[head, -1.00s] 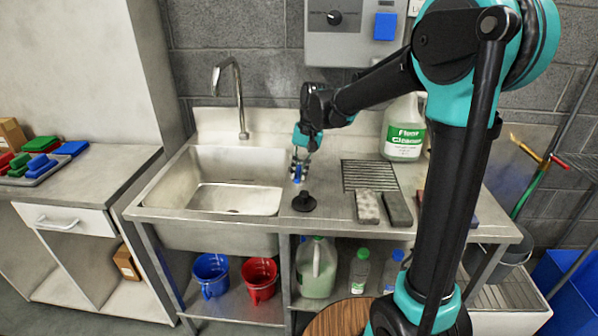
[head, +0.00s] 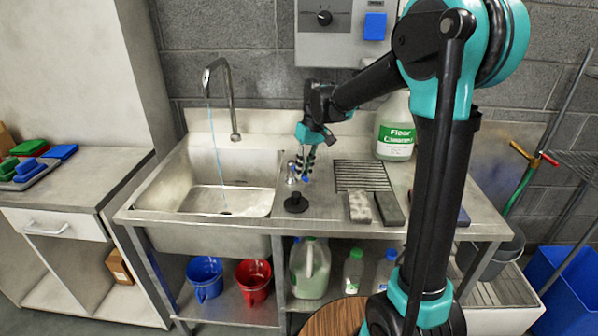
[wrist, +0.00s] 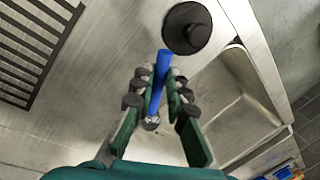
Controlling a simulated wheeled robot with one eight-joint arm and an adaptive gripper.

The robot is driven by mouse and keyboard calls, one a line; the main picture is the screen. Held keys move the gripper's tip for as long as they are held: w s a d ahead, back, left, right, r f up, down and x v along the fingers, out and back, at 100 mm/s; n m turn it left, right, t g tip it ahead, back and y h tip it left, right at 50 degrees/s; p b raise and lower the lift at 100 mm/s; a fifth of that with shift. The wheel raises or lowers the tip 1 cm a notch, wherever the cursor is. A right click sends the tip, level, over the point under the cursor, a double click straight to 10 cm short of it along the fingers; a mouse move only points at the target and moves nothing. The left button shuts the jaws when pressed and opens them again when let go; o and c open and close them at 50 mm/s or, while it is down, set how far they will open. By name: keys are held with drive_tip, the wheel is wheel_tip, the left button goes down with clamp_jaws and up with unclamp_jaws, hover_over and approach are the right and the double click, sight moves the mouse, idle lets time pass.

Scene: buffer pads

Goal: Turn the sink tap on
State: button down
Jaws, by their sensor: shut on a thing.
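The sink tap (head: 229,100) is a curved metal spout at the back of the steel sink (head: 195,238), in the head view. A thin stream of water (head: 216,150) runs from its tip down into the basin. A blue tap lever (wrist: 160,82) on a small metal base shows in the wrist view, to the right of the basin in the head view. My gripper (head: 303,166) is over the counter there. Its fingers in the wrist view (wrist: 159,90) lie on both sides of the lever and are shut on it. The fingers hide part of the lever in the head view.
A black round stopper (head: 296,202) stands on the counter close in front of the lever. A drain grate (head: 361,175), two sponges (head: 360,208) and a floor cleaner jug (head: 394,130) are to the right. Buckets and bottles stand on the shelf below.

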drive_tip(key=w+d+n, duration=0.1)
drive_tip(key=n, duration=0.2)
drive_tip(key=shift+w+d+n+g, duration=0.3)
drive_tip(key=shift+w+d, duration=0.1)
drive_tip(key=shift+w+d+n+h, duration=0.3)
drive_tip(key=shift+w+n, duration=0.25)
drive_tip(key=shift+n, duration=0.45)
drive_tip(key=shift+w+d+n+h, duration=0.3)
drive_tip(key=shift+w+n, duration=0.25)
drive_tip(key=shift+n, duration=0.45)
drive_tip(key=c, duration=1.5)
unclamp_jaws()
wheel_tip(320, 180, up, 12)
drive_tip(key=w, duration=0.2)
drive_tip(key=shift+d, duration=0.45)
drive_tip(key=shift+f, duration=0.1)
